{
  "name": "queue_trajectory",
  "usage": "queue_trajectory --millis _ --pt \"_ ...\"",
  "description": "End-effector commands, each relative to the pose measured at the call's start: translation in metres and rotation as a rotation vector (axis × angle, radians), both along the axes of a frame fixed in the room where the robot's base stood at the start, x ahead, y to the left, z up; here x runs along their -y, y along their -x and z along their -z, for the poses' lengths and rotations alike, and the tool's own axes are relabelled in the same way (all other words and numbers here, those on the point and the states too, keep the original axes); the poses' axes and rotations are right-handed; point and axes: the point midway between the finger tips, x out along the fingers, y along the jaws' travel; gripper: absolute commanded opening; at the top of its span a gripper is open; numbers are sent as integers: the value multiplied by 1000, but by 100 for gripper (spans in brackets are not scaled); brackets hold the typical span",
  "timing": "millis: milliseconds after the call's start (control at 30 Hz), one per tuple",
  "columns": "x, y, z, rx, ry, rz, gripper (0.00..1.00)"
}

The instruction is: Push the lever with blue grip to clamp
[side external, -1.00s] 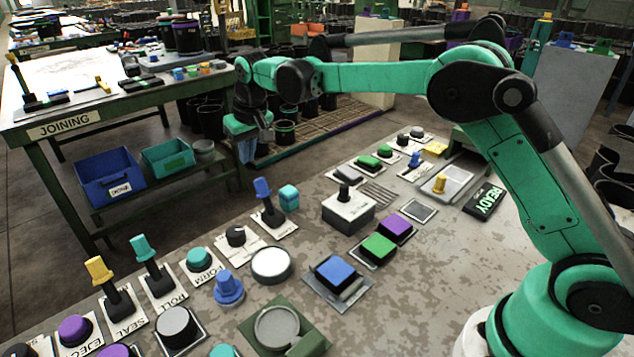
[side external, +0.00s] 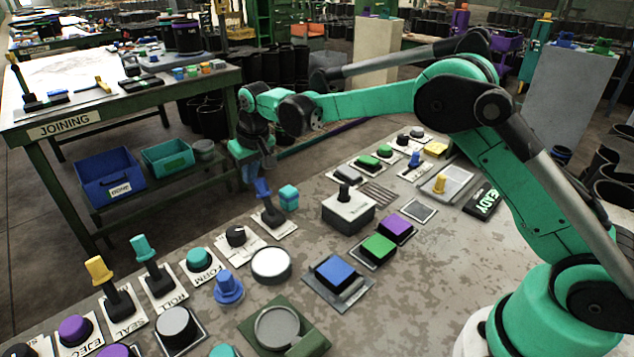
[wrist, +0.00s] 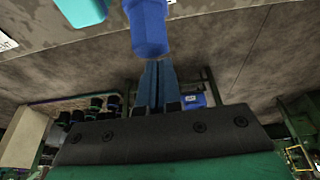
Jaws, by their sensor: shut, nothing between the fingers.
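The lever with blue grip (side external: 263,188) stands on a pale plate at the far edge of the bench. Its label is unreadable. In the wrist view its blue grip (wrist: 148,28) is large and just beyond my fingertips. My gripper (side external: 250,178) points down beside the grip, on its far left side. It also shows in the wrist view (wrist: 157,68) with its blue fingers together and nothing between them. In the side view the fingers partly overlap the grip's outline; I cannot tell whether they touch it.
A teal cube (side external: 289,197) sits close to the right of the blue grip. A black knob (side external: 236,236) and levers with teal (side external: 143,248) and yellow (side external: 98,269) grips stand to the left. A grey box with a black stick (side external: 348,208) is to the right.

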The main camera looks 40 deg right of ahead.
Motion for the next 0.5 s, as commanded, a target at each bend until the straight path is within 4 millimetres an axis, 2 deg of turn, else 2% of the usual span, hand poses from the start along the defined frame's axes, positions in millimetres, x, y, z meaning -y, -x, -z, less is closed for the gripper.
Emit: queue_trajectory --millis 500 --pt "0 8 0 0 0 0 0"
